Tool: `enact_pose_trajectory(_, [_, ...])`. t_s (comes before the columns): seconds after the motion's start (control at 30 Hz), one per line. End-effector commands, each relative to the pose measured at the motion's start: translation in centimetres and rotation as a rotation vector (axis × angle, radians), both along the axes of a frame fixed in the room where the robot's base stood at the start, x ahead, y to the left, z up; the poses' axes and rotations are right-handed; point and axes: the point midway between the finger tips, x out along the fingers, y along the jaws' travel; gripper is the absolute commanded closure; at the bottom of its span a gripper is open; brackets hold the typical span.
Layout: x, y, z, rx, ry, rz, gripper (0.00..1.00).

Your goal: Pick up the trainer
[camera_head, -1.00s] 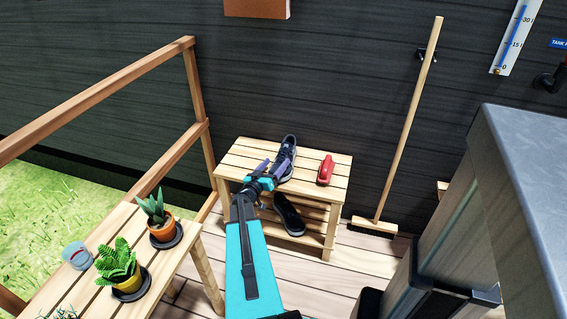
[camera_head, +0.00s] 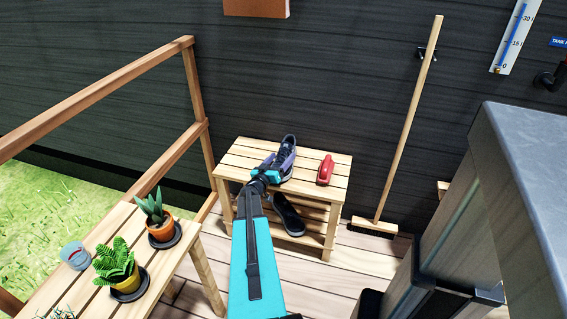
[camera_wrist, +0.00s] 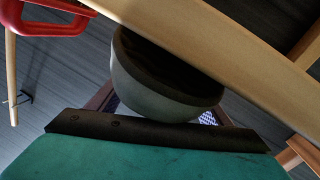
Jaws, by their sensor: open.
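The trainer (camera_head: 288,150), dark with laces, stands on the slatted top of the wooden bench (camera_head: 243,158). My gripper (camera_head: 282,164) is open at the trainer's near end, low over the bench top. A purplish finger shows along the shoe's side in the head view; the other finger is hard to make out. In the wrist view a dark grey rounded end (camera_wrist: 160,85), seemingly of the trainer, lies close in front of my gripper, partly covered by a pale wooden slat. Contact cannot be told.
A red object (camera_head: 325,169) lies right of the trainer, its handle also in the wrist view (camera_wrist: 45,22). Another dark shoe (camera_head: 289,214) is on the lower shelf. A broom (camera_head: 405,125) leans right. Potted plants (camera_head: 117,266) stand on a table at left.

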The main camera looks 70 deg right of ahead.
Motion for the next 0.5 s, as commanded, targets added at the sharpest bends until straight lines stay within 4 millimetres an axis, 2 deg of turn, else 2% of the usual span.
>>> enact_pose_trajectory(0.47, [0.08,0.07,0.02,0.0,0.0,0.001,0.28])
enact_pose_trajectory(0.5, [0.09,0.07,0.01,0.0,0.0,0.001,0.34])
